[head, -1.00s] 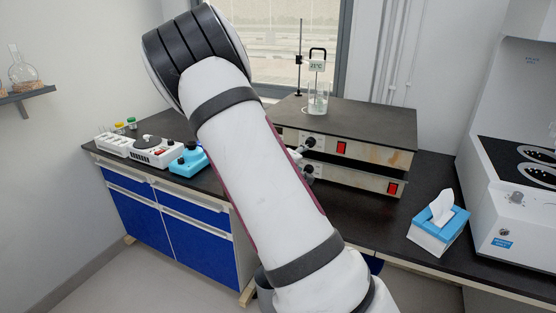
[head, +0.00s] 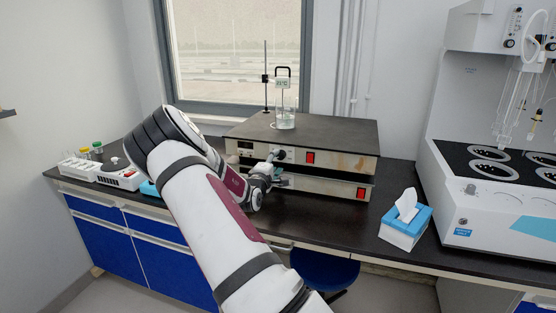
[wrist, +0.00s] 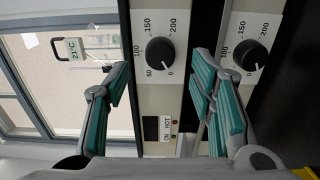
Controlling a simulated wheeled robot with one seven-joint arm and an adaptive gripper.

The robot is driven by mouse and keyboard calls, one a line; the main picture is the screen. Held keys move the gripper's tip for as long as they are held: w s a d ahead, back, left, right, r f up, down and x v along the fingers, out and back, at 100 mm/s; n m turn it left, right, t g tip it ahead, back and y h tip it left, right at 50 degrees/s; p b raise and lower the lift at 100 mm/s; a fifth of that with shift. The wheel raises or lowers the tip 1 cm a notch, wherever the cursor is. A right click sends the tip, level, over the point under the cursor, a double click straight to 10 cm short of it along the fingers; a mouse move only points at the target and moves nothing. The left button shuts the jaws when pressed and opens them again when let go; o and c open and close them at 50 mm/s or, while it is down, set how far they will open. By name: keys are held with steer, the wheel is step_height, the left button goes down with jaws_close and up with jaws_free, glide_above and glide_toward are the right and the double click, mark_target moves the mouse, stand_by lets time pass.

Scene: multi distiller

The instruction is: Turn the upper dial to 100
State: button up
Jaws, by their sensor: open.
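The upper dial (wrist: 160,54) is a round black knob on a pale panel in the wrist view, with the scale 0, 50, 100, 150, 200 around it. I cannot clearly tell where its pointer stands. The upper hot plate unit (head: 340,161) sits stacked on a similar lower unit (head: 335,189). The lower dial (wrist: 250,54) is to the right in the turned wrist view. My gripper (wrist: 162,68) is open, with the upper dial between its teal-padded fingers and no visible contact. In the head view my gripper (head: 276,168) is at the front of the stack.
A beaker (head: 285,121) with a 21°C thermometer stands on the stack. A red switch (head: 310,158) is right of the upper dial. A tissue box (head: 405,227) and a large white apparatus (head: 490,200) are further right. The black bench before the stack is clear.

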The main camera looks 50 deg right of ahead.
mark_target(280, 156)
steer(key=shift+x, duration=2.1)
steer(key=c, duration=1.2)
